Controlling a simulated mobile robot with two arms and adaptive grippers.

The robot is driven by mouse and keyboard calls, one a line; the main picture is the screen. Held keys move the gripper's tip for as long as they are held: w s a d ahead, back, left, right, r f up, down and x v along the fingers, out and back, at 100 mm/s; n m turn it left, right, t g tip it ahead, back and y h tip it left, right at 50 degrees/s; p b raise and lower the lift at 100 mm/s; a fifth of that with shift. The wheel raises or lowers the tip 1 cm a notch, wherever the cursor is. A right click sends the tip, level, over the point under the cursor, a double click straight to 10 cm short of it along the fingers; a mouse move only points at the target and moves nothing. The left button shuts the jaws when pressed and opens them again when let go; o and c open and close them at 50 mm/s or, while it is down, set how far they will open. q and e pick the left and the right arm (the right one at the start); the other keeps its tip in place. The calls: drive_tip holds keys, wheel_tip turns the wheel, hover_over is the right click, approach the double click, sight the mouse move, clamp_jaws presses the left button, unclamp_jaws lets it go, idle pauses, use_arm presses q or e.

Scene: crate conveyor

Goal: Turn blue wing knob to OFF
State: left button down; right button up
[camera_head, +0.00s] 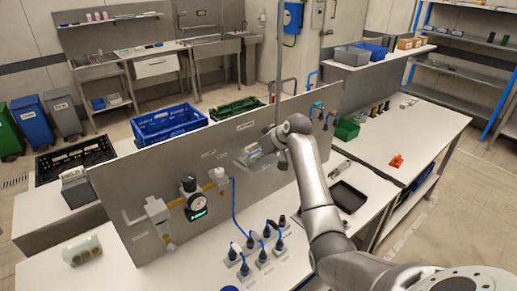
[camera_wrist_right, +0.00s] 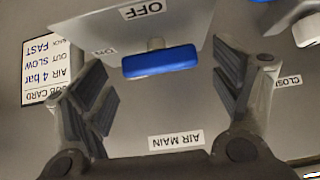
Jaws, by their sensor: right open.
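The blue wing knob (camera_wrist_right: 160,62) shows in the right wrist view, lying lengthwise across the picture. It sits between the spread fingers of my right gripper (camera_wrist_right: 165,92), and neither finger touches it. In the head view my right gripper (camera_head: 257,156) is at the grey upright panel (camera_head: 225,145); I cannot make out the knob there. My left gripper is not in view.
A job card (camera_wrist_right: 43,72) is at the left in the wrist view. In the head view a gauge (camera_head: 197,205) and a white valve box (camera_head: 158,210) are on the panel's left part. Several plugs (camera_head: 262,255) with blue cables and a dark tray (camera_head: 347,196) are on the bench.

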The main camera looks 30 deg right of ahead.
drive_tip(key=shift+w+f, duration=0.2)
drive_tip(key=shift+c, duration=0.4)
drive_tip(key=c, duration=0.9)
drive_tip(key=shift+c, duration=0.2)
